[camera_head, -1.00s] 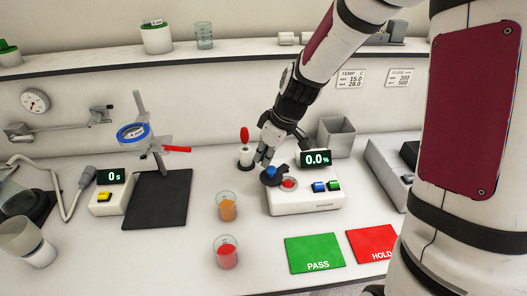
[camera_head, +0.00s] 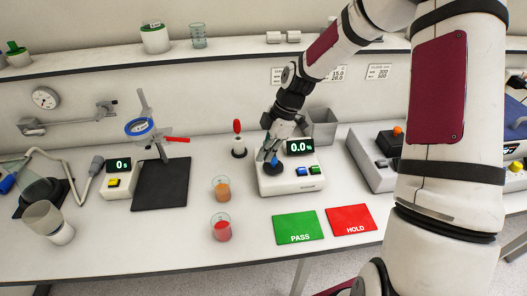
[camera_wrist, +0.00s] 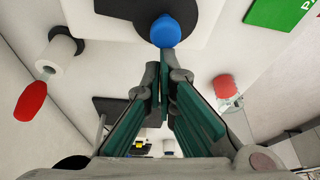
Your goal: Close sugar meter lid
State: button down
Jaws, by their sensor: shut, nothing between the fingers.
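The sugar meter (camera_head: 290,185) is a white box with a display reading 0.0%, a blue button and a green button. Its lid (camera_wrist: 131,8) is a dark disc with a blue knob (camera_wrist: 165,31). In the head view the lid (camera_head: 276,169) lies at the left of the meter's top, and no red sample well shows. My gripper (camera_wrist: 164,66) is shut and empty, its fingertips right by the knob. In the head view my gripper (camera_head: 267,157) is over the meter's left part and partly hides the lid. I cannot tell whether the fingers touch the knob.
A beaker of orange juice (camera_head: 222,190) and one of red juice (camera_head: 222,228) stand left of the meter. Green PASS (camera_head: 298,227) and red HOLD (camera_head: 351,219) mats lie in front. A grey bin (camera_head: 320,127) is behind.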

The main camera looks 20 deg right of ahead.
aim_at(264, 168)
jog(key=shift+s+d, duration=0.1)
jog(key=shift+d, duration=0.05)
dwell(0.6)
notch_tip(264, 168, up, 10)
jog(key=s+r+m+t+h, duration=0.2)
jog(key=s+r+m, duration=0.6)
jog(key=s, duration=0.5)
jog(key=s+r+m+t+h, duration=0.2)
jog(key=s+r+m, duration=0.6)
jog(key=s, duration=0.5)
jog(key=shift+a+m+t+b, duration=0.3)
jog(key=shift+m+t+b, duration=0.05)
jog(key=shift+m+t, duration=0.35)
jog(key=shift+r, duration=0.15)
